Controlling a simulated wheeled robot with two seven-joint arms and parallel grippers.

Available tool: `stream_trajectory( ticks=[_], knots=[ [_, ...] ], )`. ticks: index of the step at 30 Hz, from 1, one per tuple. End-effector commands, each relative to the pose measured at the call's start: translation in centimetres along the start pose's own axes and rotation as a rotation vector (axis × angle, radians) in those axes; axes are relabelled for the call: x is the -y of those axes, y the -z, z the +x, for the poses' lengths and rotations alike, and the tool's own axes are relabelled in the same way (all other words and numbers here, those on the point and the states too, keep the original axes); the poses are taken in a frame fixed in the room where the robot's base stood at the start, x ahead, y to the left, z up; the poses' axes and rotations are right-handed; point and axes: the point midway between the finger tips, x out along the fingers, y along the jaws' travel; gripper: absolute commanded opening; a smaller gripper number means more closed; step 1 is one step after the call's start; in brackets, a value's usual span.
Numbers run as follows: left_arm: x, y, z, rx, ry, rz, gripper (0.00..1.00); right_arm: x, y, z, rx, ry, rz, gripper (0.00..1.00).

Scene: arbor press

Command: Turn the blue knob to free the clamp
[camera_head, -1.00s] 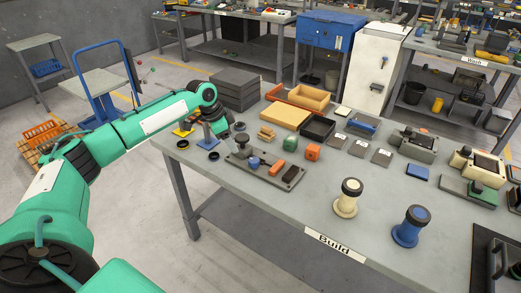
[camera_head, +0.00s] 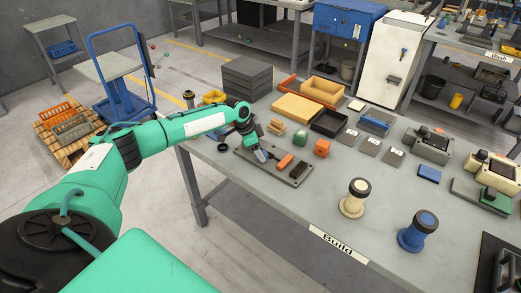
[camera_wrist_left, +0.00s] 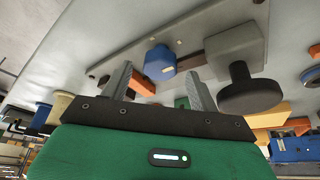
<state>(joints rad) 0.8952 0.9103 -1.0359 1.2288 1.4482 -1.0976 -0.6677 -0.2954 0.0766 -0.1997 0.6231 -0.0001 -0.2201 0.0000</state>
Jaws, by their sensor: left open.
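The blue knob (camera_wrist_left: 160,62) shows in the left wrist view on the grey fixture plate (camera_wrist_left: 112,58). A grey block (camera_wrist_left: 235,45) with a black round part (camera_wrist_left: 250,92) sits beside it on the plate. In the head view the plate (camera_head: 280,175) lies near the table's left end, and my arm mostly hides the knob. My left gripper (camera_head: 260,154) is over the plate at the knob. In the left wrist view its fingers (camera_wrist_left: 158,85) are open and empty, with the knob just beyond their tips, between their lines. I cannot tell whether they touch. My right gripper is out of view.
An orange bar (camera_head: 285,161) lies on the plate, and an orange block (camera_head: 322,148) stands behind it. Wooden trays (camera_head: 325,89) and a black tray (camera_head: 330,123) are further back. A cream spool (camera_head: 354,198) and a blue spool (camera_head: 418,232) stand at the right front.

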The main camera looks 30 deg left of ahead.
Motion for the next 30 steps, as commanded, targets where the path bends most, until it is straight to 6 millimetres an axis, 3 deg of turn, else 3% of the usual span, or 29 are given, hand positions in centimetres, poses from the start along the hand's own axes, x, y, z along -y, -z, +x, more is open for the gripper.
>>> stream_trajectory(
  ticks=[6, 14, 21, 30],
  knots=[
    [0.0, 0.0, 1.4, 0.0, 0.0, -0.001, 0.61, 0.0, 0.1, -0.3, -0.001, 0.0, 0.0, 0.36],
    [0.0, 0.0, 1.5, 0.0, 0.001, 0.0, 0.61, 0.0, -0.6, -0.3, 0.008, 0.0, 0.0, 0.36],
    [0.0, 0.0, 1.5, 0.0, 0.0, 0.0, 0.17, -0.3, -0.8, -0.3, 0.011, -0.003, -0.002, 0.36],
    [-0.1, 0.1, 1.3, -0.001, 0.012, -0.031, 0.16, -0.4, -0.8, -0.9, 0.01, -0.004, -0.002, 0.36]
  ],
)
